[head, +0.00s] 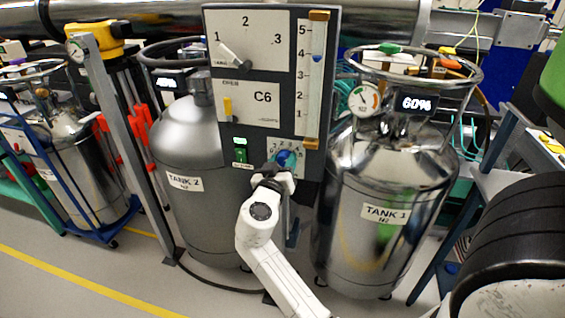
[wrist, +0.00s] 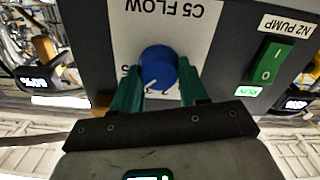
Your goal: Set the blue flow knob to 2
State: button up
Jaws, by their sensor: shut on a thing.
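The blue flow knob (head: 286,158) sits low on the dark control panel, on a white dial plate with small numbers. In the wrist view the knob (wrist: 158,66) is seen close up, beside the upside-down label C5 FLOW (wrist: 160,10). My gripper (head: 273,174) reaches the knob from below. Its two green fingers (wrist: 160,80) stand on either side of the knob and are shut on it.
Above are the black-and-white selector (head: 238,60) marked 1 to 3, the yellow C6 lever (head: 228,106) and a glass flow tube (head: 313,85). The green pump switch (wrist: 267,62) is close beside the knob. Tank 2 (head: 190,215) and Tank 1 (head: 370,240) flank the panel.

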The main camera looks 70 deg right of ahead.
jog(key=shift+n, duration=0.3)
jog(key=n, duration=0.5)
jog(key=shift+w+n, duration=0.15)
jog(key=shift+n, duration=0.25)
jog(key=n+p, duration=0.1)
jog(key=n, duration=0.4)
jog(key=shift+f, duration=0.1)
jog(key=shift+n+p, duration=0.3)
jog(key=shift+p, duration=0.05)
jog(key=o, duration=1.1)
jog(key=shift+c, duration=0.2)
jog(key=shift+a, duration=0.1)
jog(key=a+b, duration=0.1)
jog(key=a, duration=0.9)
jog(key=shift+s+a, duration=0.35)
jog(key=shift+s, duration=0.05)
jog(key=shift+f, duration=0.15)
